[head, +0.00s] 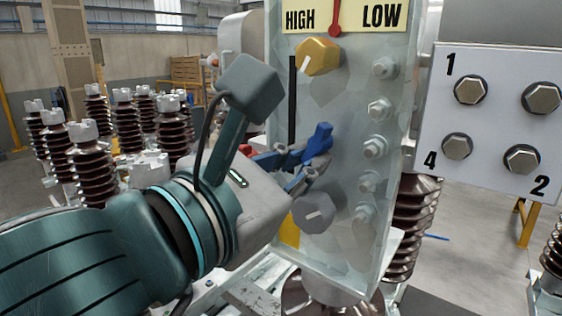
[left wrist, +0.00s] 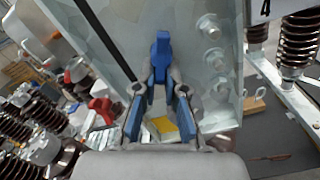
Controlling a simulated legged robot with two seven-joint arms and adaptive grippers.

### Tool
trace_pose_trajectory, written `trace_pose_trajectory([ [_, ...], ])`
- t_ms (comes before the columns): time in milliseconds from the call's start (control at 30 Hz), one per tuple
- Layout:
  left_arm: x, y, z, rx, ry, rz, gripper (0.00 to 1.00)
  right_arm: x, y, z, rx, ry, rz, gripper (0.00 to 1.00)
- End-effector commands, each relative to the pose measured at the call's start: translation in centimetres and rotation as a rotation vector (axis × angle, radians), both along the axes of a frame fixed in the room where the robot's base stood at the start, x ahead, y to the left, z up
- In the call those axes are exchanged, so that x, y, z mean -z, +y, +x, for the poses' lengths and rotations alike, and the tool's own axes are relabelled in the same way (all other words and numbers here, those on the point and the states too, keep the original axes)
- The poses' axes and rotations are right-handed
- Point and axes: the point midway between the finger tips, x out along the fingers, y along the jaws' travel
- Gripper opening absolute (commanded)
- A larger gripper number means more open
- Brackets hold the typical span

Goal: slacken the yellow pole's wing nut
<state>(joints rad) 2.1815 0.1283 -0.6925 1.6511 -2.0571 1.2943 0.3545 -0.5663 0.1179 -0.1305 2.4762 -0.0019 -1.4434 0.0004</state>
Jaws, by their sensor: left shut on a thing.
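A blue wing-nut-like piece (head: 318,140) stands on the pale metal panel (head: 345,190), between a yellow knob (head: 318,57) above and a grey knob (head: 315,213) below. My left gripper (head: 308,165) reaches it from the left and is shut on it. In the left wrist view the blue piece (left wrist: 162,58) stands upright between the grey fingertips (left wrist: 160,88), which hide its lower part. A yellow patch (head: 289,232) shows low on the panel's left side, partly behind the gripper; a yellow patch (left wrist: 164,128) also shows between the fingers. My right gripper is out of view.
Several bolts (head: 374,147) run down the panel's right side. A numbered white board (head: 490,125) with large bolts stands to the right. Brown ribbed insulators (head: 90,160) crowd the left. A red part (left wrist: 103,108) lies left of the fingers.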

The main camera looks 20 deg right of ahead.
Motion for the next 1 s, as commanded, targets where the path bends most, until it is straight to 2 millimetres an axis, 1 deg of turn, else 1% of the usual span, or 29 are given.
trace_pose_trajectory([
  [33,-0.8,0.3,0.0,-0.004,-0.009,-0.019,0.0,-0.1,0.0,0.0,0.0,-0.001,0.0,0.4],
  [67,-0.8,0.3,0.0,-0.004,-0.009,-0.019,0.0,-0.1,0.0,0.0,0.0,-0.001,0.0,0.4],
  [100,-0.8,0.3,0.0,-0.005,-0.01,-0.019,0.2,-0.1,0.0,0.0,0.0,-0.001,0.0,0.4],
  [167,-0.9,0.3,0.0,-0.004,-0.011,-0.019,0.35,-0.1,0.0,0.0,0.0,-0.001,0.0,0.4],
  [200,-0.8,0.3,0.0,-0.003,-0.012,-0.018,0.4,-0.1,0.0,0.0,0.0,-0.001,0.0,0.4],
  [367,-0.7,0.4,-0.2,-0.003,-0.01,-0.015,0.4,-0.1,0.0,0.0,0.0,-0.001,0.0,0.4],
  [567,-0.5,1.2,-0.5,-0.003,-0.009,-0.013,0.4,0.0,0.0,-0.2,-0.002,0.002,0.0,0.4],
  [667,-0.6,2.6,-1.4,-0.003,-0.012,-0.015,0.4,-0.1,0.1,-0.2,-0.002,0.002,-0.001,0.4],
  [800,-0.5,5.1,-3.3,-0.004,-0.013,-0.016,0.4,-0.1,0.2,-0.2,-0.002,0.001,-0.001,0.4],
  [1000,-0.4,7.8,-5.8,-0.003,-0.011,-0.013,0.4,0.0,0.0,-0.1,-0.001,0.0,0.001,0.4],
])
